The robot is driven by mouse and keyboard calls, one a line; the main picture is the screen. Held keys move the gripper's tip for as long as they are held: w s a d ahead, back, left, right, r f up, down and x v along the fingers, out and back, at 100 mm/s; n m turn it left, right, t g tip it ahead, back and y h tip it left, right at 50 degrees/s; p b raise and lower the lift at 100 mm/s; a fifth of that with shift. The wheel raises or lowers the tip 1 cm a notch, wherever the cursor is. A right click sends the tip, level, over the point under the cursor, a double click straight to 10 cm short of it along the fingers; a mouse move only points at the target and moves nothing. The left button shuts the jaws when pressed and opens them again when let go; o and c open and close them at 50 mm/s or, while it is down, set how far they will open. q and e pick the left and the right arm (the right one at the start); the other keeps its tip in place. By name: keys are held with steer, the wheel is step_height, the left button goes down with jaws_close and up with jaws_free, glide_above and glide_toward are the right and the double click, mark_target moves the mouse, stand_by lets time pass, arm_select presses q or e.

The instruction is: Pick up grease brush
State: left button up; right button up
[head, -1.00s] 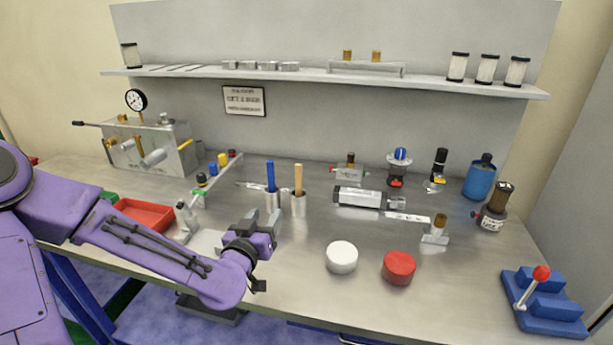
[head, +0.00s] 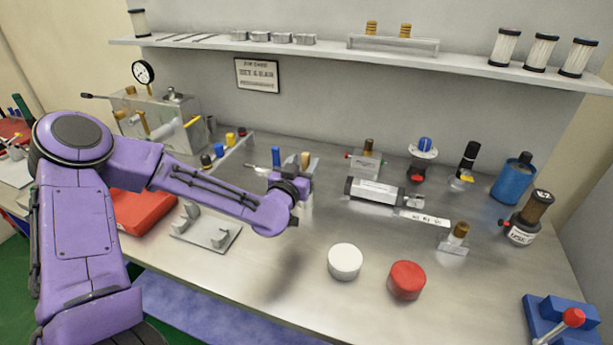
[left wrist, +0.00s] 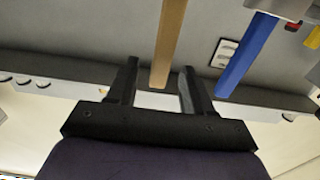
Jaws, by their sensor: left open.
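Two upright handles stand close together at the back middle of the bench: a tan wooden one (head: 305,159) and a blue one (head: 276,157). I cannot tell which is the grease brush; no bristles show. My left gripper (head: 302,190) is in front of them, hiding their lower parts and cups in the head view. In the left wrist view my left gripper (left wrist: 160,88) is open, and the end of the tan handle (left wrist: 169,45) shows between its two fingers, with no visible contact. The blue handle (left wrist: 247,55) is outside the fingers, to the right.
A white lid (head: 345,261) and a red lid (head: 407,280) lie at the front. A grey cylinder (head: 375,190) lies to the right of the handles. A red tray (head: 140,208) and a metal stand (head: 207,232) are below my left arm.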

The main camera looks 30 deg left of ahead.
arm_select(q)
steer(key=shift+x, duration=1.15)
jaws_close()
